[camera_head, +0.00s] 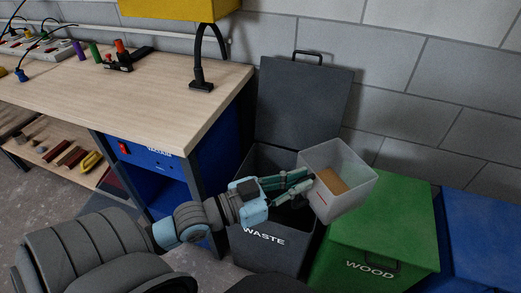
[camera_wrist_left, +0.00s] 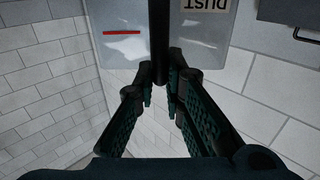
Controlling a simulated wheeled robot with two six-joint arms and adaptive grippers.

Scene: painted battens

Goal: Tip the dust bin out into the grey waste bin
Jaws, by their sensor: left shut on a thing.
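The dust bin (camera_head: 350,191) is a pale translucent box with brown dust inside. It hangs in the air, somewhat tilted, over the right side of the grey waste bin and the edge of the green wood bin. My left gripper (camera_head: 305,182) is shut on it from its left side. In the left wrist view the dust bin (camera_wrist_left: 215,45) shows its upside-down DUST label and a red line, with a dark upright bar at my left fingertips (camera_wrist_left: 161,78). The grey waste bin (camera_head: 268,254), labelled WASTE, stands below with its lid (camera_head: 303,103) raised. My right gripper is out of view.
The green wood bin (camera_head: 390,215) stands closed to the right, with a blue bin (camera_head: 480,230) beyond it. The workbench (camera_head: 160,90) with tools is at the left, and a block wall is close behind.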

